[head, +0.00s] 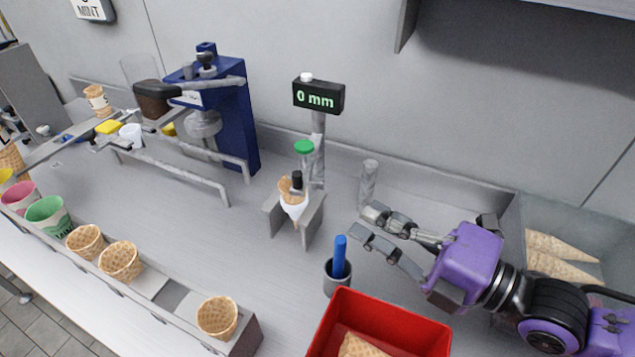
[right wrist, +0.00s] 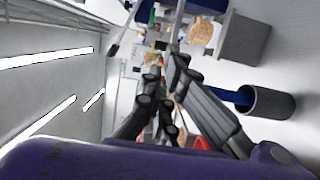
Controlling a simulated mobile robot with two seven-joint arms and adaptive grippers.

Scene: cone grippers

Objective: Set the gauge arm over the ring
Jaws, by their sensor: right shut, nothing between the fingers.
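The gauge has a black display (head: 318,96) reading "0 mm" on a grey post. A green knob (head: 304,147) and a black tip (head: 296,181) show below the display, above a grey stand (head: 312,222). A cone in a white sleeve (head: 293,207) sits in the stand; the ring itself cannot be told apart there. My right gripper (head: 364,221) is shut and empty, right of the stand and apart from it. In the right wrist view, its fingers (right wrist: 165,100) point away, with the stand (right wrist: 243,40) at upper right. My left gripper is not in view.
A grey cup (head: 337,284) with a blue-handled tool stands left of my right gripper. A red bin (head: 400,325) is in front. A short grey post (head: 368,183) stands behind. A blue machine (head: 232,120) and a rack of cones (head: 170,300) are on the left.

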